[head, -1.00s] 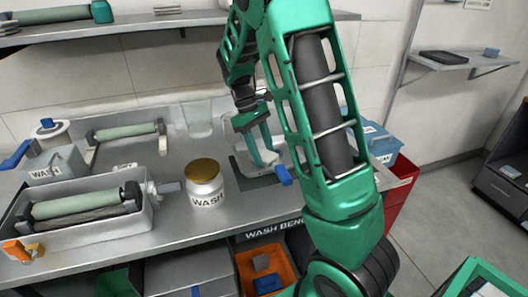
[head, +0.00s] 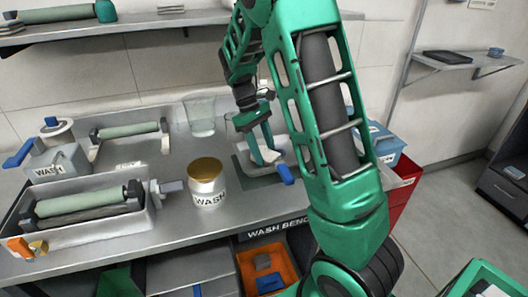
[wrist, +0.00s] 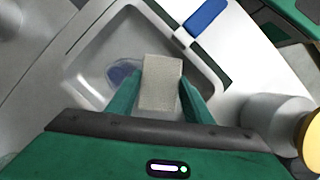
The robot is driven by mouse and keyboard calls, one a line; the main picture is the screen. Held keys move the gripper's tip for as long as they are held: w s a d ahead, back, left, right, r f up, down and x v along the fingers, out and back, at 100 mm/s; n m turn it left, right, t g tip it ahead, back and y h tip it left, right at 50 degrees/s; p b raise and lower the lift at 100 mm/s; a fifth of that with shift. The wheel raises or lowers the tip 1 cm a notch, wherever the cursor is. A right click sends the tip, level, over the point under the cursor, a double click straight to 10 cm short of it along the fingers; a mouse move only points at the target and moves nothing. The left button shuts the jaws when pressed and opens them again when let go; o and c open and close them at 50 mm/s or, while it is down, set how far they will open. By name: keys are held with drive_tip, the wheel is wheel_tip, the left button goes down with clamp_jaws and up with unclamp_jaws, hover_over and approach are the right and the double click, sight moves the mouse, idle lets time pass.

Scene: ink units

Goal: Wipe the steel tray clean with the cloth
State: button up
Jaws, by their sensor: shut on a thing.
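The steel tray (head: 240,163) lies on the bench right of the wash jar. In the wrist view, the tray (wrist: 84,45) has a raised rounded rim and a blue ink smear (wrist: 122,72) on its floor. My gripper (wrist: 161,88) is shut on the cloth (wrist: 162,70), a pale grey-beige block between the green fingers. The cloth is over the tray floor, just right of the smear; I cannot tell whether it touches. A blue handle (wrist: 207,17) sits at the tray's edge.
The wash jar (head: 208,185) with a gold top stands close left of the tray. A roller trough (head: 90,230), another roller (head: 130,130), a wash box (head: 58,165) and a clear beaker (head: 200,115) fill the left and back.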

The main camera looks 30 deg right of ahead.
sight(264, 152)
drive_tip(key=shift+r, duration=3.65)
drive_tip(key=shift+w, duration=0.1)
